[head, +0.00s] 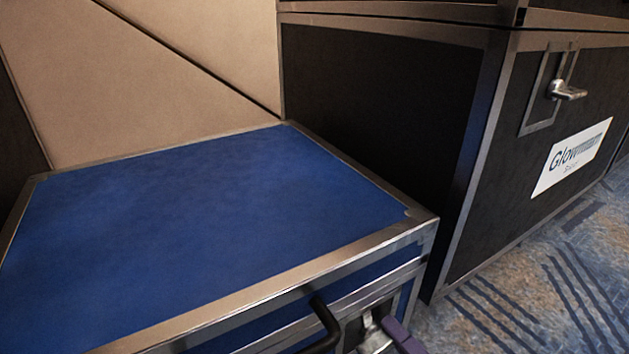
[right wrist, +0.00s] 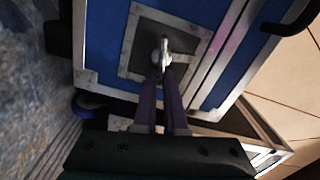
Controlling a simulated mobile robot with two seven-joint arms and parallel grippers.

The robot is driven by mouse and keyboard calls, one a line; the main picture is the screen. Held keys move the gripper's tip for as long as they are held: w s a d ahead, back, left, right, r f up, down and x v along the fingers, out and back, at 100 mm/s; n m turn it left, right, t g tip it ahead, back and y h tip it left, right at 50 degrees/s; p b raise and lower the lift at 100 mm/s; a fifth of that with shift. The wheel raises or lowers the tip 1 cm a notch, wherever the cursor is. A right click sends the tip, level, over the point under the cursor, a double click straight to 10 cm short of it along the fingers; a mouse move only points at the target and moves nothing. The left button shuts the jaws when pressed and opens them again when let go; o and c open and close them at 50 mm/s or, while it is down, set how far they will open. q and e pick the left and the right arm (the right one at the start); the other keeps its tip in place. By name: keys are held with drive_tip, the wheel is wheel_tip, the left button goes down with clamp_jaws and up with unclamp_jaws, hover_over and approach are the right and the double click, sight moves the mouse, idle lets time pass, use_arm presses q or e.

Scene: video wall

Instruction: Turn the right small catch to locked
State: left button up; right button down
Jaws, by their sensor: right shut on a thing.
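The right small catch (right wrist: 164,45) is a silvery lever on a grey metal plate (right wrist: 133,42) on the front of a blue case. In the head view the catch (head: 372,337) shows only partly at the bottom edge. My right gripper (right wrist: 163,70) reaches it with two purple fingers, shut on the catch's lever. The fingertips cover part of the lever, and I cannot tell from these views whether it stands at locked. In the head view the right gripper (head: 390,328) is cut off at the bottom. My left gripper is not in view.
The blue case (head: 210,210) has metal edges and a flat, empty top. A black handle (head: 325,325) sticks out left of the catch. A black case (head: 375,120) with a larger latch (head: 567,91) and a white label (head: 572,158) stands to the right. Patterned carpet (head: 540,300) is clear.

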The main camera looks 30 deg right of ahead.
drive_tip(key=shift+f+m, duration=0.25)
drive_tip(key=shift+m, duration=1.25)
drive_tip(key=c, duration=1)
unclamp_jaws()
drive_tip(key=shift+s, duration=0.15)
drive_tip(key=s, duration=0.9)
drive_tip(key=shift+s+d, duration=0.4)
